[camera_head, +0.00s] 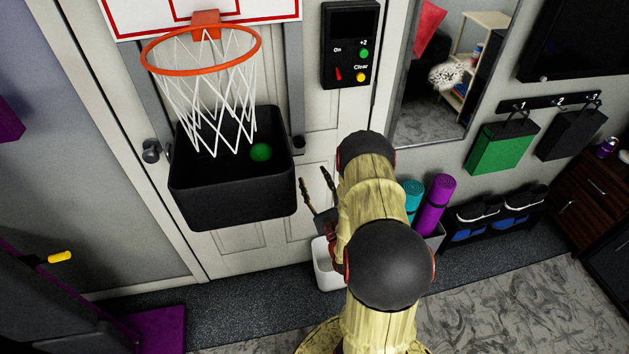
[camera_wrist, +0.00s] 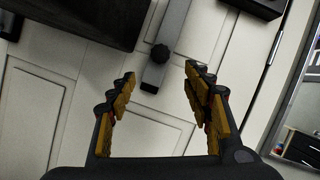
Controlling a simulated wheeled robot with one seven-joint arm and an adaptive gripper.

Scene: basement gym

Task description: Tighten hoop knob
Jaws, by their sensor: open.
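The hoop (camera_head: 203,50) has an orange rim and white net on a red-lined backboard, mounted on a white door. A small black hoop knob (camera_head: 298,142) sits on a grey upright strip, just right of the black bin. In the wrist view the knob (camera_wrist: 160,53) shows near the strip's lower end, ahead of and between my fingertips in the picture. My gripper (camera_head: 317,188) is open and empty, below and slightly right of the knob in the head view. Its two fingers (camera_wrist: 158,75) stand apart in the wrist view, not touching the knob.
The black bin (camera_head: 232,195) holds a green ball (camera_head: 261,152). A scoreboard box (camera_head: 349,45) hangs upper right on the door. A white bin (camera_head: 327,270) stands below my gripper. Rolled mats (camera_head: 438,200) and a shoe rack (camera_head: 497,213) are to the right.

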